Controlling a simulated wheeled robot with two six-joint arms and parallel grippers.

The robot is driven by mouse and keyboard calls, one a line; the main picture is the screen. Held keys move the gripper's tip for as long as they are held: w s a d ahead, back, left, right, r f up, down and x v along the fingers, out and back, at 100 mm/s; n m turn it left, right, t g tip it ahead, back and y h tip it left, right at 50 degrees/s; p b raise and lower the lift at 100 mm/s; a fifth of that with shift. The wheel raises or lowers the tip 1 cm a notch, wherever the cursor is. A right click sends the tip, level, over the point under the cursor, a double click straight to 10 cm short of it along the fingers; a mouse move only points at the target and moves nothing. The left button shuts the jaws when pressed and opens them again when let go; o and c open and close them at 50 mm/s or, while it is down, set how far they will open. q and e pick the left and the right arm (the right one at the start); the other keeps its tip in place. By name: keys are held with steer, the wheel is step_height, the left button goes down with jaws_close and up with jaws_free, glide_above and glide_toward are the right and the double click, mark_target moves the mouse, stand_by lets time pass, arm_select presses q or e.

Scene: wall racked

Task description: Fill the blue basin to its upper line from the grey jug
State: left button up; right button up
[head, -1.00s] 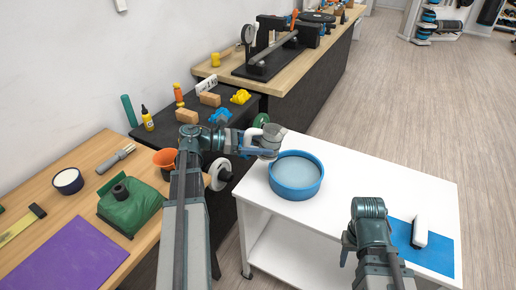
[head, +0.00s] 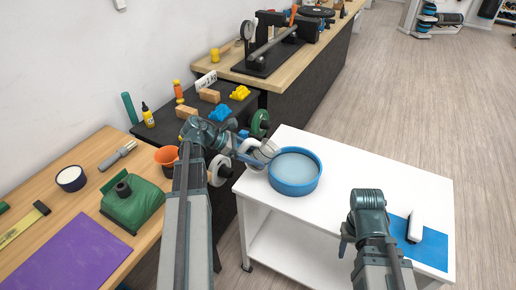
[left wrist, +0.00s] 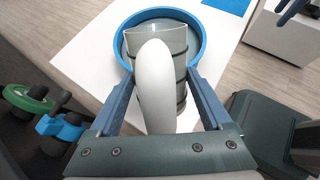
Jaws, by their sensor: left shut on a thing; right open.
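The blue basin (head: 293,190) stands on the white table, with a pale grey-blue surface inside; I cannot make out any line on it. My left gripper (head: 246,150) is shut on the pale handle of the grey jug (head: 266,150), at the basin's left rim. In the left wrist view the jug (left wrist: 165,42) is see-through grey with dark bands, tilted with its mouth over the basin (left wrist: 203,45). The handle lies between the fingers (left wrist: 157,95). No stream is clearly visible. My right gripper (head: 347,238) is over the table's front part, away from the basin, its fingers mostly hidden.
The white table (head: 340,165) is clear behind and right of the basin. A blue mat (head: 428,252) with a white object (head: 415,229) lies at right. A bench with an orange cup (head: 167,157) and green item (head: 131,203) stands left, near my left arm.

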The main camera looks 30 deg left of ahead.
arm_select(q)
steer(key=shift+f+b, duration=0.35)
steer(key=shift+r+g+y+p, duration=0.8)
steer(key=shift+r+y+p, duration=0.4)
steer(key=shift+p, duration=2)
stand_by(4.5)
